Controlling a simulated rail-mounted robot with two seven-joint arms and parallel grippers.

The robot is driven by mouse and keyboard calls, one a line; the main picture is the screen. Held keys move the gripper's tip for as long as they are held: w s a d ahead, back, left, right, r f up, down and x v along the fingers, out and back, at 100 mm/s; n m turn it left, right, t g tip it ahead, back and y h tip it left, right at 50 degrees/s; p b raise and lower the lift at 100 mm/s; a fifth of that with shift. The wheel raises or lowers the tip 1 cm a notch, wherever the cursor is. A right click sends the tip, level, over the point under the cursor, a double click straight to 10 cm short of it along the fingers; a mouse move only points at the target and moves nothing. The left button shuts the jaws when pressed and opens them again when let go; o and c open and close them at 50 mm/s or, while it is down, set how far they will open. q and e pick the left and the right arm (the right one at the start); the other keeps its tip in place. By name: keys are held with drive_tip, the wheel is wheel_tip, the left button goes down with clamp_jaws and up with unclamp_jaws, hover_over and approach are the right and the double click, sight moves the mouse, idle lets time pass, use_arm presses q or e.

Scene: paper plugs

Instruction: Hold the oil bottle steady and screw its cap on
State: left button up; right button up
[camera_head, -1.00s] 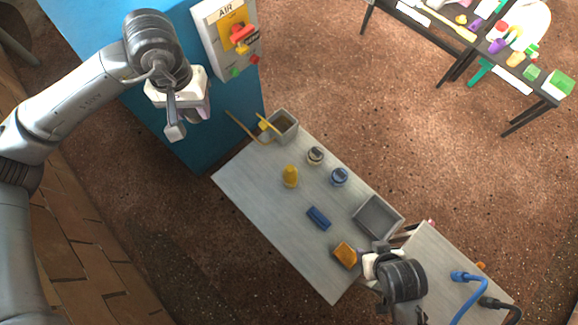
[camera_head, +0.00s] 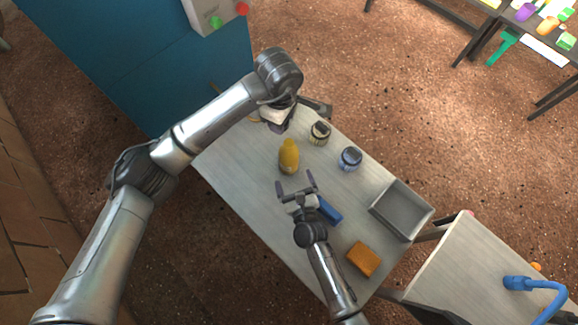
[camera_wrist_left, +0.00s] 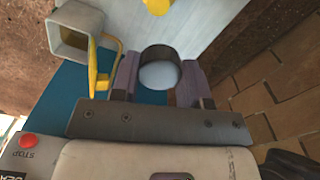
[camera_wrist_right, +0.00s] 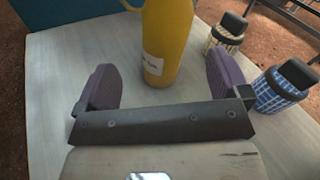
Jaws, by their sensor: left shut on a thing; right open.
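The yellow oil bottle (camera_head: 289,157) stands upright on the grey table, with a white label (camera_wrist_right: 152,64) in the right wrist view. Its top is cut off there. My right gripper (camera_head: 296,183) is open and empty in front of the bottle. In the right wrist view the bottle (camera_wrist_right: 168,38) shows beyond and between the purple fingers, apparently not gripped. My left gripper (camera_head: 277,122) is shut on a round dark cap with a pale grey face (camera_wrist_left: 159,74), above the table's back edge. In the head view the left gripper hides the cap.
A yellow-checked jar (camera_head: 320,132) and a blue-checked jar (camera_head: 350,158) stand right of the bottle. A blue block (camera_head: 330,211), orange block (camera_head: 362,259) and grey tray (camera_head: 428,222) lie nearer the front. A grey square container (camera_wrist_left: 59,37) shows in the left wrist view.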

drive_tip(key=f+m, duration=0.1)
drive_tip(key=m+b, duration=0.1)
drive_tip(key=m, duration=0.1)
drive_tip(key=w+f+m+t+h, duration=0.1)
drive_tip(key=shift+a+f, duration=0.2)
drive_tip(key=shift+f, duration=0.15)
use_arm(q)
drive_tip(key=shift+n, duration=0.6)
drive_tip(key=f, duration=0.1)
drive_tip(key=d+f, duration=0.2)
drive_tip(key=shift+s+f, duration=0.1)
drive_tip(key=shift+f, duration=0.2)
drive_tip(key=shift+a, duration=0.1)
use_arm(e)
drive_tip(key=shift+w+a, duration=0.2)
drive_tip(key=shift+w, duration=1.05)
drive_tip(key=shift+w+a, duration=0.15)
drive_tip(key=shift+w, duration=1.05)
drive_tip(key=shift+w+a, duration=0.2)
drive_tip(key=shift+w, duration=1.05)
drive_tip(key=shift+c, duration=0.2)
drive_tip(key=c, duration=1.3)
use_arm(q)
hover_over(289, 147)
drive_tip(key=shift+f, duration=2.55)
drive_tip(key=shift+f, duration=0.1)
